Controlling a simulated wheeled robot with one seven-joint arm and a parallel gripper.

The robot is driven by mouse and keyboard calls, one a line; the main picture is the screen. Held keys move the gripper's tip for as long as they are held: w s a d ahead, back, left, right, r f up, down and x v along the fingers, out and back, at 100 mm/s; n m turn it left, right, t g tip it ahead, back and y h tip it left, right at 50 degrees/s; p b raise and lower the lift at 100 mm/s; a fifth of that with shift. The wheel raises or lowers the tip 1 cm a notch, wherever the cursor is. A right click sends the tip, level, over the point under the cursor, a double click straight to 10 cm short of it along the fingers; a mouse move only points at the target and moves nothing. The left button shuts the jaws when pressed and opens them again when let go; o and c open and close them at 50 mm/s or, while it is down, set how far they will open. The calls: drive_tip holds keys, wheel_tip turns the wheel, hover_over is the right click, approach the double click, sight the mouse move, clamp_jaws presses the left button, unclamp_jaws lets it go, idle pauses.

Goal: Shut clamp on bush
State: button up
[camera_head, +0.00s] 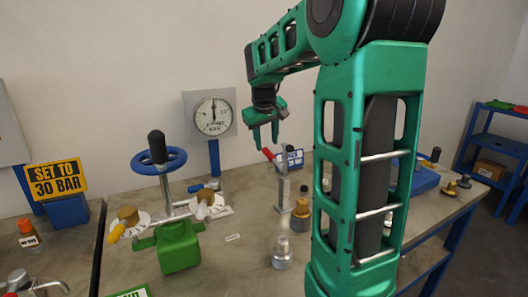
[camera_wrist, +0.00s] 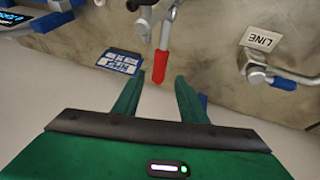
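The clamp (camera_head: 283,191) is a metal upright on the bench, with a red handle (camera_head: 268,154) at its top. My gripper (camera_head: 266,141) is open and empty, pointing down just above the handle. In the wrist view the red handle (camera_wrist: 160,66) lies between the lines of my two green fingers (camera_wrist: 158,92), mostly beyond their tips. I see no contact. The clamp's metal arm (camera_wrist: 165,32) runs on from the handle. I cannot pick out the bush for certain; a brass-coloured piece (camera_head: 302,209) stands beside the clamp, partly close to my arm in the picture.
A blue-lettered sign (camera_head: 294,158) stands behind the clamp. A metal fitting (camera_head: 282,252) stands in front. A pressure gauge (camera_head: 213,116) is at the wall. My arm hides the bench's right middle.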

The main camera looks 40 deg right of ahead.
sight(267, 151)
drive_tip(key=shift+x, duration=2.6)
drive_tip(key=shift+c, duration=0.5)
clamp_jaws()
